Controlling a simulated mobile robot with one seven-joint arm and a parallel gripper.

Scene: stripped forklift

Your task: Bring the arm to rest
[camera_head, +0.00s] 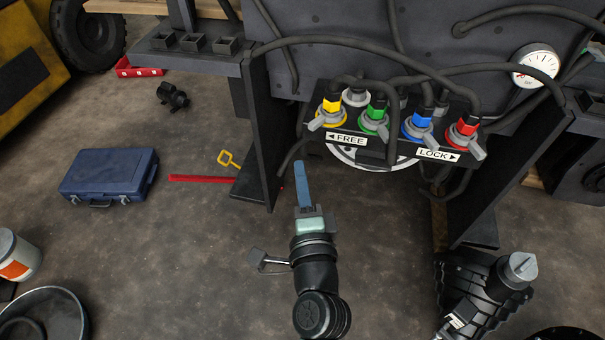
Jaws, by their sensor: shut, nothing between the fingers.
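My gripper (299,168) is in the lower middle of the head view. Its blue fingers are together and point away from me, with nothing seen between them. It shows in front of the dark upright plate (262,140) and to the lower left of the valve panel (390,148), apart from the levers. My black arm reaches up to it from the bottom of the view. A small camera-like part on a bracket sticks out to the left of my wrist.
The panel carries yellow (331,112), green (375,118), blue (420,124) and red (466,132) couplings with grey levers. Hoses and a gauge (535,66) are above. A blue case (110,176) and a red bar (203,179) lie on the floor at left.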

